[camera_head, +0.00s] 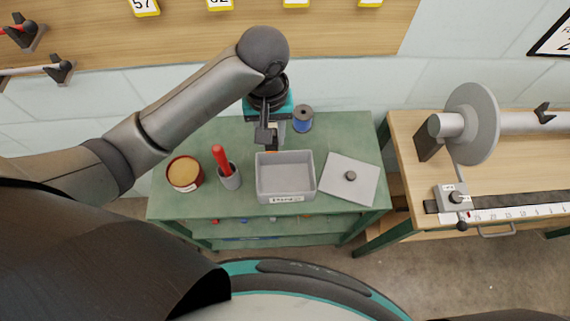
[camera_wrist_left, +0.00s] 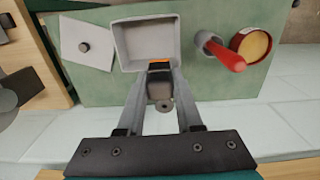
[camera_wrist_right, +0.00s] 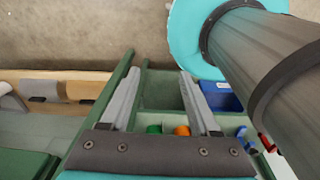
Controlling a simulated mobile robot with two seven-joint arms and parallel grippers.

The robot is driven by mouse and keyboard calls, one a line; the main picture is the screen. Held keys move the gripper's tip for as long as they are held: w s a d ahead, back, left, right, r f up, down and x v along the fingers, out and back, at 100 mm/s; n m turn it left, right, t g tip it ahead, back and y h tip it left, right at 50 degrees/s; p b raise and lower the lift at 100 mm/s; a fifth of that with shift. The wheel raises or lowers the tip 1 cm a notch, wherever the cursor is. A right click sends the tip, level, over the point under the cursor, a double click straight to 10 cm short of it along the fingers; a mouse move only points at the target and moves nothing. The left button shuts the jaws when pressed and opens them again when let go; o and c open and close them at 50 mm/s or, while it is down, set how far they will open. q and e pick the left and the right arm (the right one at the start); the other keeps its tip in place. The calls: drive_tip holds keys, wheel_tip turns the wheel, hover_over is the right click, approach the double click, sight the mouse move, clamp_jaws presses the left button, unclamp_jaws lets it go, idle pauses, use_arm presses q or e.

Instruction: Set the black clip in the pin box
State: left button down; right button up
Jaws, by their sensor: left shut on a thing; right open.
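The black clip (camera_wrist_left: 160,86) has an orange end and sits between the fingers of my left gripper (camera_wrist_left: 158,75), which is shut on it. In the left wrist view, the orange end is at the near rim of the grey pin box (camera_wrist_left: 121,44). The pin box is open and looks empty inside. In the head view, the pin box (camera_head: 285,197) stands on the green bench, and my left gripper (camera_head: 268,136) is just behind it. My right gripper (camera_wrist_right: 159,76) is open and empty in the right wrist view; it does not show clearly in the head view.
A grey lid-like plate (camera_head: 341,188) with a dark knob lies right of the box. Left of it stand a cup (camera_head: 231,181) with a red handle and a round tin (camera_head: 184,173). A blue spool (camera_head: 303,121) is behind. A wooden table (camera_head: 408,125) is at the right.

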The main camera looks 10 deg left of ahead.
use_arm(q)
drive_tip(key=f+b, duration=0.2)
drive_tip(key=f, duration=0.5)
drive_tip(key=f+b, duration=0.1)
drive_tip(key=f, duration=0.7)
drive_tip(key=shift+s+f+b, duration=0.2)
drive_tip(key=shift+f+b, duration=0.05)
drive_tip(key=shift+b, duration=0.1)
drive_tip(key=shift+f+b, duration=0.55)
drive_tip(key=shift+f, duration=1.45)
use_arm(e)
drive_tip(key=shift+s+a+f, duration=0.1)
drive_tip(key=shift+s+f, duration=0.1)
drive_tip(key=shift+f, duration=0.6)
drive_tip(key=shift+s+a+f, duration=0.15)
drive_tip(key=shift+s+f, duration=0.05)
drive_tip(key=shift+f, duration=0.65)
drive_tip(key=shift+s+a+f, duration=0.1)
drive_tip(key=shift+s+f, duration=0.1)
drive_tip(key=shift+f, duration=0.6)
use_arm(q)
drive_tip(key=shift+f, duration=0.1)
drive_tip(key=c, duration=0.8)
unclamp_jaws()
drive_tip(key=shift+a, duration=0.1)
drive_tip(key=shift+c, duration=0.2)
use_arm(e)
drive_tip(key=shift+d, duration=0.1)
